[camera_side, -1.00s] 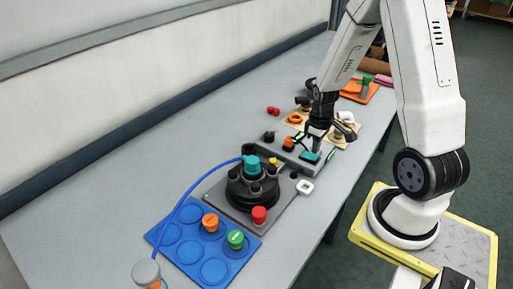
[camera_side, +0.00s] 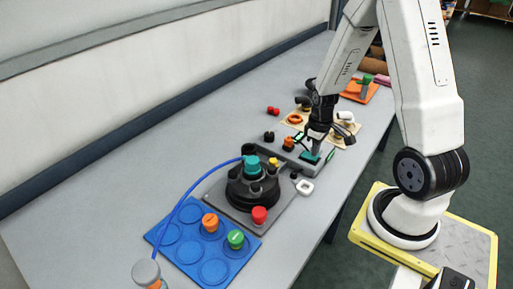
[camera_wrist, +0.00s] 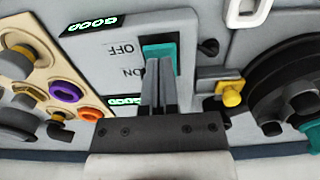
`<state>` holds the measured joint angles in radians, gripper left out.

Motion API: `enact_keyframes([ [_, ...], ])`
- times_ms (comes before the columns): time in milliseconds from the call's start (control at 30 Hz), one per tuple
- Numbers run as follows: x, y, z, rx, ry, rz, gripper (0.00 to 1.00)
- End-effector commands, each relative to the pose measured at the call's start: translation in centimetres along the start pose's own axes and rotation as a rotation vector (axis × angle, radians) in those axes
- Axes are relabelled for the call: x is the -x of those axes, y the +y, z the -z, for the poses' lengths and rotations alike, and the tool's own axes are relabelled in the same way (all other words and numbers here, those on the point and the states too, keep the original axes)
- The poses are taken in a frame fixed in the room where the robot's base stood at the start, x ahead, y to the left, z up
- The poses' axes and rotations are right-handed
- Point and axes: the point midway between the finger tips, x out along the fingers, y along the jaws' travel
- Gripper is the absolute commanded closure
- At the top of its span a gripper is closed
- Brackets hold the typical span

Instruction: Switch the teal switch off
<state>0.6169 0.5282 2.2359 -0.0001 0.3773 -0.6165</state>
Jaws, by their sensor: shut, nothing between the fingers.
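The teal switch (camera_wrist: 160,51) sits on a grey panel (camera_wrist: 103,62) marked OFF and ON, both words upside down in the wrist view. In that view the teal shows around the far end of my shut gripper (camera_wrist: 159,65), beside the OFF mark. The fingertips overlap the switch; whether they touch it I cannot tell. In the side view my gripper (camera_side: 318,150) points down at the teal switch (camera_side: 309,157) and hides part of it. The fingers hold nothing.
A yellow knob (camera_wrist: 229,94) and a large black round tank (camera_wrist: 290,75) stand right of the panel in the wrist view. A tan board (camera_wrist: 27,75) with purple and orange rings lies left. A blue tray (camera_side: 164,236) lies at the near end of the table.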

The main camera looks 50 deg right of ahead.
Motion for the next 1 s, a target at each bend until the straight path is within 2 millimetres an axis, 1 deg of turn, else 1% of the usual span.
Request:
enact_keyframes([
  [1000, -1.1, 0.0, 0.0, 0.0, 0.0, 0.0, 1.0],
])
